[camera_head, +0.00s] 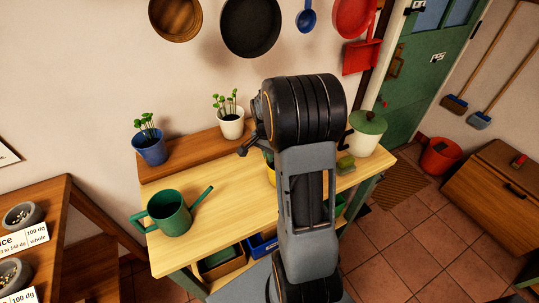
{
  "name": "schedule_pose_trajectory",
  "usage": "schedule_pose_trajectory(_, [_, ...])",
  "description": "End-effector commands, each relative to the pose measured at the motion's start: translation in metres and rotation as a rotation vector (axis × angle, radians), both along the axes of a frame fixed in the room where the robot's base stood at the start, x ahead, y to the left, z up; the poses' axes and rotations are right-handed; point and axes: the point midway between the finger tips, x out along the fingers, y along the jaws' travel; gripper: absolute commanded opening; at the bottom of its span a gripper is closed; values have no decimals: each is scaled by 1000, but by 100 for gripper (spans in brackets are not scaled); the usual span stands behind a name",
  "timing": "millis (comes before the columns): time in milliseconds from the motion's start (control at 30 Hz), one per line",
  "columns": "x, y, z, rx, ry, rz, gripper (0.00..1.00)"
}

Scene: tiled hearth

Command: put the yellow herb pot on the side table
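The yellow herb pot (271,176) shows only as a sliver of yellow with some green leaves, left of my arm on the light wooden workbench (225,180). My arm hides most of it. A dark part of my gripper (244,150) sticks out left of the arm, near the pot. The fingers are mostly hidden, so I cannot tell whether they are open or touch the pot.
Another wooden table (55,200) holds bowls at left. A red bucket (440,155) stands on the floor. Pans hang above.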

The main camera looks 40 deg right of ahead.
Motion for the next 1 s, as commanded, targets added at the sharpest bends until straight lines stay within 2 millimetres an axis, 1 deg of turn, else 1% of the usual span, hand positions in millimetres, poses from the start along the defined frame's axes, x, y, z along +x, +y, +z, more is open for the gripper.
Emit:
schedule_pose_trajectory(67, [0, 0, -2, -1, -1, 0, 0])
schedule_pose_trajectory(100, [0, 0, -3, 0, 0, 0, 5])
schedule_pose_trajectory(367, [0, 0, -2, 0, 0, 0, 29])
schedule_pose_trajectory(567, [0, 0, -2, 0, 0, 0, 29])
schedule_pose_trajectory(700, [1, 0, 5, 0, -2, 0, 29])
schedule_pose_trajectory(767, [2, 0, 12, -2, -5, 0, 29])
schedule_pose_trajectory(867, [4, 1, 29, -2, -5, 0, 29])
schedule_pose_trajectory(1000, [7, 2, 57, -2, -6, 0, 29])
